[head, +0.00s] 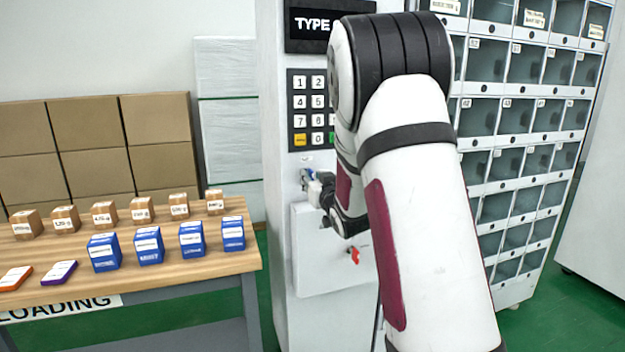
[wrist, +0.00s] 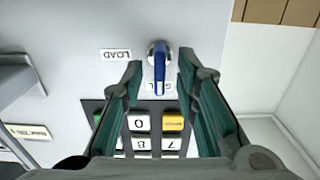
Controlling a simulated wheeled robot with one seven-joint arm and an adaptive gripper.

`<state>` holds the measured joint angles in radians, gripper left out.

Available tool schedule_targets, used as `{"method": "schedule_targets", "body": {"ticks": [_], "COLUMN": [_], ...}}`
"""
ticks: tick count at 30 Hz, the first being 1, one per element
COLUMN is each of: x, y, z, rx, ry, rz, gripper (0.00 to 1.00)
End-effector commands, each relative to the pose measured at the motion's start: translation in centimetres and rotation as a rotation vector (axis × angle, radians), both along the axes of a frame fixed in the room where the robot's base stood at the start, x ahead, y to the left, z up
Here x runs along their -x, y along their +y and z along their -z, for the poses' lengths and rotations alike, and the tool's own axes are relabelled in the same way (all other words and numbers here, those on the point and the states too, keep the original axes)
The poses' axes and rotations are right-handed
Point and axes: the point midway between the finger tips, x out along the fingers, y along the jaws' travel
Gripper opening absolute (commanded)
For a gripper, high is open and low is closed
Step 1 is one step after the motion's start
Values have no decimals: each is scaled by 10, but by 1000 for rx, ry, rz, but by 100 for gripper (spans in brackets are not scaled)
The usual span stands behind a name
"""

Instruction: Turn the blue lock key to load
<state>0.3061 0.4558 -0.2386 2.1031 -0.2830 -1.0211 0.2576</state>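The blue lock key (wrist: 159,70) sits in a round silver lock on the white machine face. In the wrist view, which appears upside down, its blue handle points down the picture, over the partly covered SELL label (wrist: 157,87). The LOAD label (wrist: 115,55) is to its left. My gripper (wrist: 158,78) is open, with one finger on each side of the key and visible gaps between. In the head view the blue key (head: 305,175) shows below the keypad, with my gripper (head: 318,189) close to it; my arm hides part of the machine.
The keypad (head: 312,110) is above the lock in the head view. A red key (head: 354,256) is on the panel below. A table (head: 190,269) with boxes stands left, and a locker cabinet (head: 520,120) stands right.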

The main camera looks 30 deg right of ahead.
Motion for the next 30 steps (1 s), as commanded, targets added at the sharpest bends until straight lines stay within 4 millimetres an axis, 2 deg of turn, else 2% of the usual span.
{"method": "schedule_targets", "body": {"ticks": [9, 10, 13, 14, 23, 30], "x": [-3, -3, -3, -3, -3, -3], "y": [-1, -1, -1, -1, -1, -2], "z": [0, 0, 0, 0, 0, 1], "rx": [0, 0, 0, 0, -7, -80], "ry": [1, 0, 0, 0, -2, -24], "rz": [0, 0, 0, 0, 0, 1], "gripper": [28, 26, 3, 0, 0, 0]}}
